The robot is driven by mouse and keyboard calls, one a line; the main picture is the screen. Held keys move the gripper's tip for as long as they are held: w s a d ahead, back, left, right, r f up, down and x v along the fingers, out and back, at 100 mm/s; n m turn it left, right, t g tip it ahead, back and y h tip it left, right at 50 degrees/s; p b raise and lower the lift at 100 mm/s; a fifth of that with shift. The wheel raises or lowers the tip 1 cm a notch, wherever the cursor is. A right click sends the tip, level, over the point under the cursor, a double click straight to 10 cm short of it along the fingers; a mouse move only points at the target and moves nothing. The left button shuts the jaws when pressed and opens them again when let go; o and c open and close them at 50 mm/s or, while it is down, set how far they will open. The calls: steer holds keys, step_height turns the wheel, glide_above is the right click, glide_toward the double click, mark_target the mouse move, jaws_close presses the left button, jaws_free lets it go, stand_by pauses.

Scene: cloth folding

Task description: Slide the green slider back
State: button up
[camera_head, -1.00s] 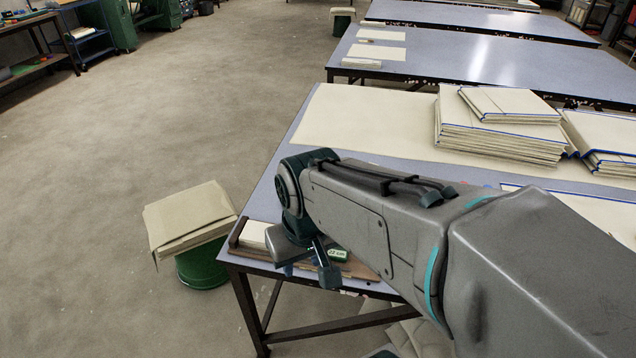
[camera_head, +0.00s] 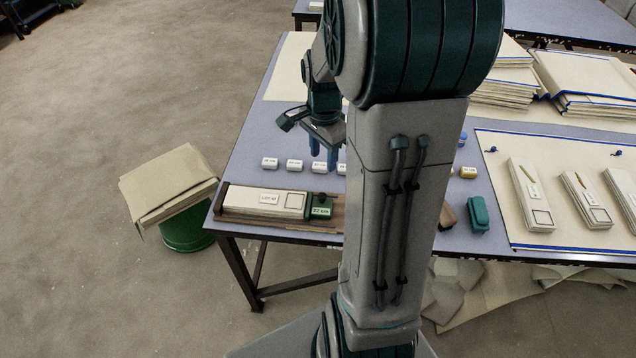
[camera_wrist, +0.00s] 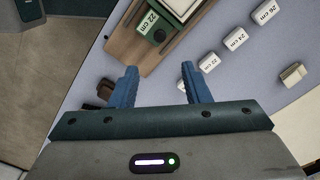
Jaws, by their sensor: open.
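The green slider (camera_head: 321,205) sits at the right part of a brown wooden board (camera_head: 225,200) near the table's front left corner. It has a dark knob and a white label reading 22 cm. A cream block with a label (camera_head: 265,201) lies on the board to its left. In the wrist view the slider (camera_wrist: 157,22) is beyond my fingertips at the top. My gripper (camera_wrist: 159,72) is open and empty, with blue fingers apart. In the head view my gripper (camera_head: 322,155) hangs above the table behind the board, apart from the slider. My arm hides part of the board's right side.
Several small white size blocks (camera_head: 270,163) stand in a row behind the board. A green block (camera_head: 478,214) and a cream mat (camera_head: 500,150) with labelled packs lie to the right. Stacked cloths (camera_head: 590,80) are at the back.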

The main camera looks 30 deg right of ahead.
mark_target(323, 195)
step_height(323, 195, down, 14)
steer(key=shift+r+b, duration=0.25)
steer(key=shift+b, duration=0.15)
steer(key=shift+c, duration=0.3)
jaws_close()
